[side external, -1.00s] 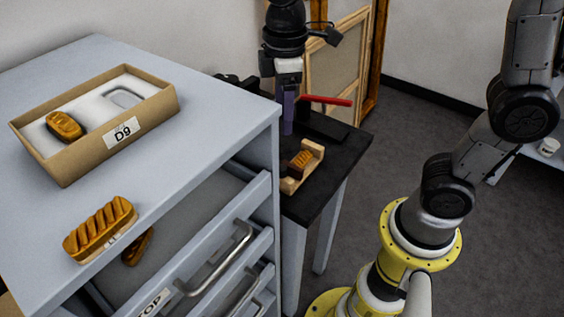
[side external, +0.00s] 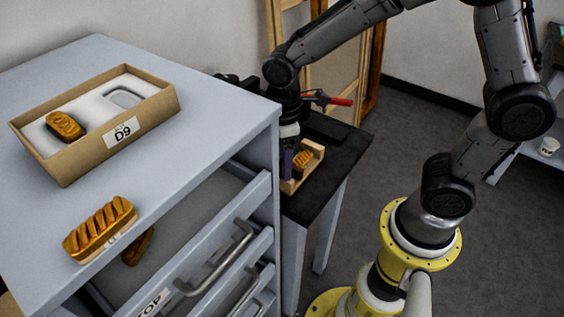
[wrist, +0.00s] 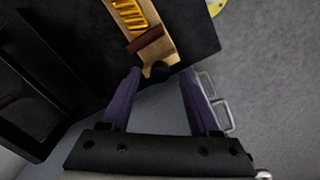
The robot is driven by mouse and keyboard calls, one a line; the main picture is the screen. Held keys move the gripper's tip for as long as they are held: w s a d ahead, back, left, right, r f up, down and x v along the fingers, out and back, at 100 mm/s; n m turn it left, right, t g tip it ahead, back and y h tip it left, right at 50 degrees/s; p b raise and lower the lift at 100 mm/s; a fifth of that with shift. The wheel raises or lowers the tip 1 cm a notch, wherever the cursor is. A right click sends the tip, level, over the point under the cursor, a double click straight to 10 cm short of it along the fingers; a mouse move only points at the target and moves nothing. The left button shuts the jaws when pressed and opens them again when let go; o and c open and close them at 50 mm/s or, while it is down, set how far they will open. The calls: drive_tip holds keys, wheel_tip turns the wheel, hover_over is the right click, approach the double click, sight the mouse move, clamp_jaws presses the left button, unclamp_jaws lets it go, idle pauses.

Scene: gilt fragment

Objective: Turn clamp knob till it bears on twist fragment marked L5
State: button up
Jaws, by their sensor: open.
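A small wooden clamp (side external: 315,156) stands on the black table, with a gold ridged twist fragment (side external: 303,158) in it. In the wrist view the fragment (wrist: 128,14) is cut off by the top edge; no L5 mark is readable. A dark red pad (wrist: 146,40) sits close to the fragment's near end, seemingly with a narrow gap. The round black clamp knob (wrist: 160,71) is at the clamp's near end. My gripper (wrist: 162,73) is open, its purple fingers apart on either side of the knob in this view. In the side view my gripper (side external: 287,172) hides the knob.
The grey cabinet (side external: 215,130) with pulled-out drawers stands left of the table. On it are a tray marked D9 (side external: 70,165) and another gold fragment (side external: 98,228). A red-handled tool (side external: 335,100) lies behind the clamp.

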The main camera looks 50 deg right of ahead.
drive_tip(key=shift+f, duration=0.65)
clamp_jaws()
